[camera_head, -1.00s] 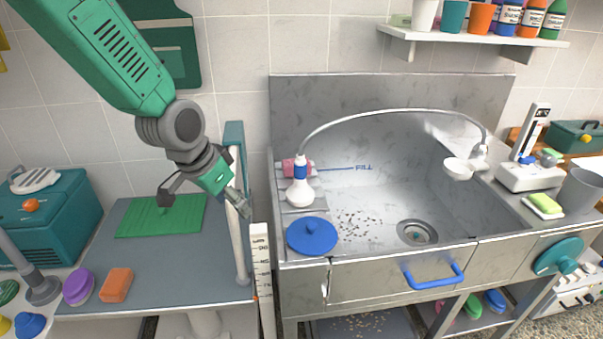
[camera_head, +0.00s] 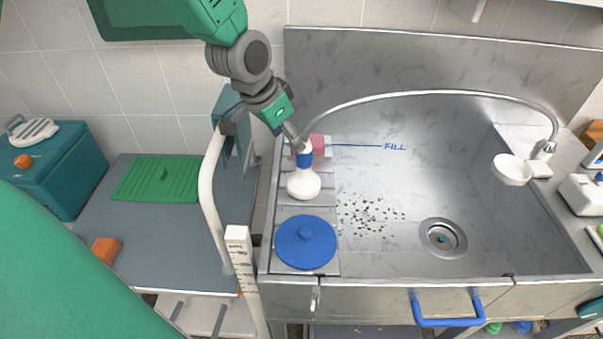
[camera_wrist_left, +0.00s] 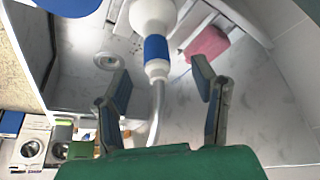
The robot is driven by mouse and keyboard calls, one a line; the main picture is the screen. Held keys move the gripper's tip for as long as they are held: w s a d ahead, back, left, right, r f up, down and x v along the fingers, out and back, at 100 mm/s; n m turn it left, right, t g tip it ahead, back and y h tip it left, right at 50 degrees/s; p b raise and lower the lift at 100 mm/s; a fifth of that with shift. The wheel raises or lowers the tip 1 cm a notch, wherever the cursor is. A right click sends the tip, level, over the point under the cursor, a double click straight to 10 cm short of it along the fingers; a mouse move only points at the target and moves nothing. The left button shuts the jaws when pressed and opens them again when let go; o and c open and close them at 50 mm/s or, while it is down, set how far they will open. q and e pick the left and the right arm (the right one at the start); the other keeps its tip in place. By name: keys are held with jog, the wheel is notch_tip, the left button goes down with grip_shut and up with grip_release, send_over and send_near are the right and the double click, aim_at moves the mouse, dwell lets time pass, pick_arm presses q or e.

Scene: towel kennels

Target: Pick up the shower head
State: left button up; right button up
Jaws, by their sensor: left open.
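The shower head (camera_head: 303,185) is white with a blue band. It stands on the ledge at the left side of the steel sink, bell end down, with its hose arching to the right. My left gripper (camera_head: 298,142) is at the top of the shower head, by the blue band. In the left wrist view, the open fingers (camera_wrist_left: 163,73) lie on either side of the neck and hose just beyond the blue band (camera_wrist_left: 156,47) of the shower head, with gaps on both sides. My right gripper is not in view.
A blue round lid (camera_head: 306,242) lies just in front of the shower head. A pink sponge-like block (camera_wrist_left: 208,44) sits close behind it. A white post (camera_head: 213,190) and a measuring stick (camera_head: 241,260) stand left of the sink. The basin (camera_head: 400,180) is open, with dark bits near the drain.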

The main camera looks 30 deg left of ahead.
aim_at(307, 150)
pick_arm(q)
jog(key=w+d+f, duration=0.1)
jog(key=d+f, duration=0.1)
jog(key=w+d+f, duration=0.1)
jog(key=f, duration=0.1)
jog(key=shift+w, duration=0.35)
jog(key=shift+w+d+f, duration=0.1)
jog(key=shift+f, duration=0.05)
jog(key=f, duration=0.1)
jog(key=w+a+f, duration=0.1)
jog(key=f, duration=0.1)
jog(key=w+a+f, duration=0.1)
jog(key=shift+f, duration=0.55)
jog(key=shift+d+r, duration=0.2)
jog(key=shift+d, duration=0.6)
jog(key=c, duration=0.3)
jog(key=shift+d+r, duration=0.1)
jog(key=shift+d, duration=0.15)
grip_shut()
jog(key=shift+a, duration=0.35)
jog(key=shift+s+a, duration=0.2)
jog(key=shift+a, duration=0.2)
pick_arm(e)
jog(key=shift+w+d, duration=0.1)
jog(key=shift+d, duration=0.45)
